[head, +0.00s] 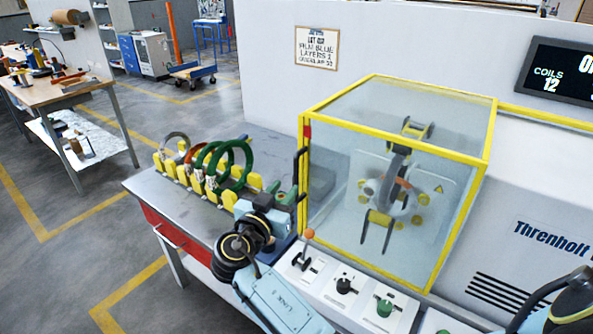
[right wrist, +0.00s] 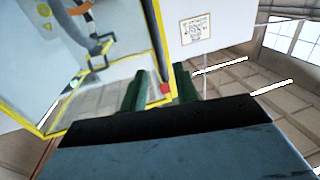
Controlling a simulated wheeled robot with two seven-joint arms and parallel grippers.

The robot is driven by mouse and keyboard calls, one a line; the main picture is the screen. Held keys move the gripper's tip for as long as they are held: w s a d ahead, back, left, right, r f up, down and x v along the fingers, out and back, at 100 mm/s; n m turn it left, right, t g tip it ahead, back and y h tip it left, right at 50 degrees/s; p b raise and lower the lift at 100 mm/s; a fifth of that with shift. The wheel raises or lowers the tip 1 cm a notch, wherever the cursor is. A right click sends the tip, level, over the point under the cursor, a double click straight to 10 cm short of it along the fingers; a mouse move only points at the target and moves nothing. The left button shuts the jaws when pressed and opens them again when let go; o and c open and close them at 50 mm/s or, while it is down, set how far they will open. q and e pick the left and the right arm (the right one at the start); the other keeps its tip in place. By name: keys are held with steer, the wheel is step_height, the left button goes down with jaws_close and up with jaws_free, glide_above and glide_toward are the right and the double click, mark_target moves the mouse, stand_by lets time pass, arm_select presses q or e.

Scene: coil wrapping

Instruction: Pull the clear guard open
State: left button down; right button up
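The clear guard (head: 345,200) is a see-through box with yellow edges, and it stands closed over the wrapping head (head: 392,195). A dark upright handle (head: 300,175) is on its left edge, below a red mark. My right gripper (head: 284,198) is just left of this handle, with its green fingers apart. In the right wrist view the open fingers (right wrist: 158,90) lie either side of the dark handle (right wrist: 155,45) in the picture. I cannot tell whether they touch it. The guard's yellow edge (right wrist: 98,113) also shows there. My left gripper is not in view.
Green, orange and grey coils (head: 232,165) stand in a yellow rack on the metal table (head: 140,186) left of the guard. A control panel (head: 340,290) with an orange-knobbed lever (head: 309,234) lies below the guard.

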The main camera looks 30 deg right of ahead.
mark_target(295, 175)
steer(key=p+x, duration=0.1)
steer(key=x, duration=0.7)
steer(key=shift+a, duration=0.1)
steer(key=shift+c, duration=0.2)
jaws_close()
